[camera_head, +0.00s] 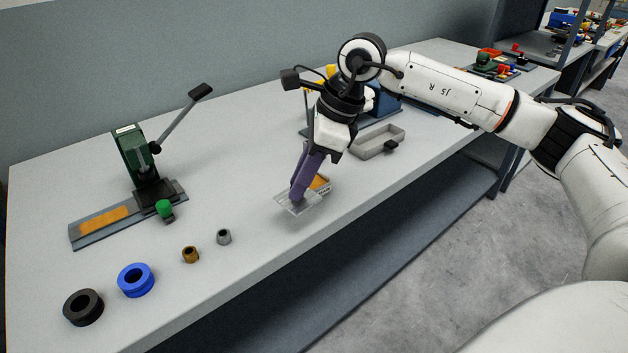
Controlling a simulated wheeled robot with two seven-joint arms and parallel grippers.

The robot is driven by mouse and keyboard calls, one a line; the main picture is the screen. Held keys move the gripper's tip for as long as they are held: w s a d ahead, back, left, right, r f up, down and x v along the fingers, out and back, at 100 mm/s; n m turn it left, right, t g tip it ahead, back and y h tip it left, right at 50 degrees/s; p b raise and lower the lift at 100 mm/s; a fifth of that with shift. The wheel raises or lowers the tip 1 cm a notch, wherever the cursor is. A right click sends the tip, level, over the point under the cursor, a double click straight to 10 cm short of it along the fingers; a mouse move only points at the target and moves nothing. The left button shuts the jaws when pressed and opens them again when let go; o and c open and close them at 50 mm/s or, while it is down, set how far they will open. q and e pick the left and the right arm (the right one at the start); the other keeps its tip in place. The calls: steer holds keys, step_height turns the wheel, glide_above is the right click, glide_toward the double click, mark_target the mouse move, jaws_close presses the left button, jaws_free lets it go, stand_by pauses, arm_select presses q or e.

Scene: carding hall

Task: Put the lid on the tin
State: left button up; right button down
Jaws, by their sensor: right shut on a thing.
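My right gripper (298,194) has purple fingers pointing down near the front edge of the table. It is shut on a clear, flat piece that looks like the lid (287,207). The lid lies flat at or just above the table top; I cannot tell whether it touches it. Just behind and to the right of the fingers is a small pale container with orange in it (320,184), which appears to be the tin. The fingers partly hide it. The lid shows in front of and to the left of the tin, not squarely over it. My left gripper is not in view.
On the table (232,180) stand a green lever press (131,152), a green knob piece (164,208), a black ring (83,307), a blue ring (136,280), a brass bush (190,254) and a steel bush (224,237). A grey tray (367,151) stands behind the gripper.

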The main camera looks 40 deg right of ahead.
steer(key=w+d+r+m+h, duration=0.6)
steer(key=w+d+m+h, duration=0.15)
steer(key=m, duration=1.15)
steer(key=shift+t+y, duration=0.3)
steer(key=shift+y, duration=0.15)
steer(key=f, duration=0.4)
steer(key=f+p, duration=0.1)
steer(key=f, duration=0.4)
steer(key=shift+s+d+f, duration=0.15)
steer(key=shift+s, duration=0.05)
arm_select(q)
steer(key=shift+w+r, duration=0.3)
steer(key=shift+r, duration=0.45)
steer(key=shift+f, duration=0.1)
arm_select(e)
steer(key=shift+f, duration=0.1)
steer(key=shift+f, duration=0.15)
steer(key=c, duration=1.6)
jaws_free()
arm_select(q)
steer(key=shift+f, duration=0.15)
